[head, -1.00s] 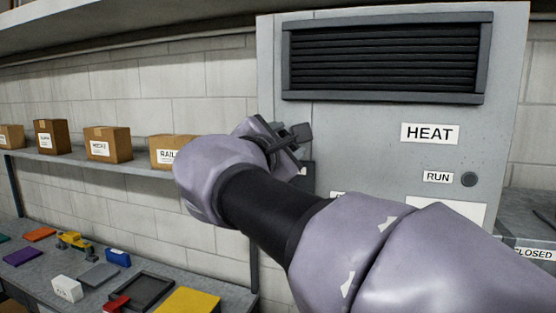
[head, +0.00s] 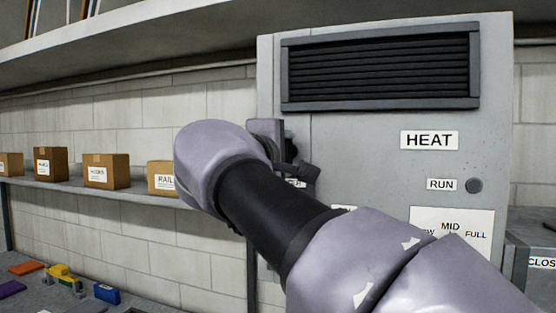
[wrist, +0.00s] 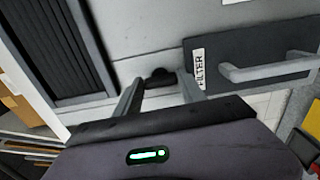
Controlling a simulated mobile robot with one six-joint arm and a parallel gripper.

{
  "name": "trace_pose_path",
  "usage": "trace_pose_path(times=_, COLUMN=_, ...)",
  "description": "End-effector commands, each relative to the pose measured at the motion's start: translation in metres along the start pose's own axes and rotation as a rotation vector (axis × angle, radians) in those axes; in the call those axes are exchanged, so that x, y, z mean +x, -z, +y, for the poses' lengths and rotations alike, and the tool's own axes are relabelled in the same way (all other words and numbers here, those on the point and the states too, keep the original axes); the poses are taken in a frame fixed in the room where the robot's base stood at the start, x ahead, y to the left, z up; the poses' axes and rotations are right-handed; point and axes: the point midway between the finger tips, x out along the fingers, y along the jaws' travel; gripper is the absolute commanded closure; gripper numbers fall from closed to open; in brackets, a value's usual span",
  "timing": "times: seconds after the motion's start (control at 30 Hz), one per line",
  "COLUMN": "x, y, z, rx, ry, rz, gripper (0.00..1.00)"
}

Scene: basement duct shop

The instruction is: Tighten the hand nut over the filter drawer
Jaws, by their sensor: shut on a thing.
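The dark hand nut (wrist: 160,76) shows in the wrist view on the grey cabinet face, between the tips of my gripper (wrist: 159,88). My gripper is shut on it. The filter drawer (wrist: 240,50), a dark panel with a FILTER label (wrist: 198,70) and a grey bar handle (wrist: 268,70), lies just right of the nut in the wrist view, which is turned on its side. In the head view my gripper (head: 300,170) is at the cabinet's left side, below the louvred grille. My arm covers most of the drawer there, and I cannot make out the nut clearly.
The grey heater cabinet (head: 350,130) carries a grille (head: 380,68), a HEAT label (head: 429,140) and a RUN button (head: 474,186). A wall shelf (head: 130,195) with cardboard boxes (head: 106,171) stands left. Coloured parts lie on a bench below. The drawer handle sticks out close by.

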Motion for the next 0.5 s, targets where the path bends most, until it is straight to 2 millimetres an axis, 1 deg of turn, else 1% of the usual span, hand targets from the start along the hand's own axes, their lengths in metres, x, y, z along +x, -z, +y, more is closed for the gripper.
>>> trace_pose_path(times=0.5, x=0.0000, y=-0.0001, z=-0.0004, rx=0.039, ry=0.001, rz=-0.001, gripper=0.93)
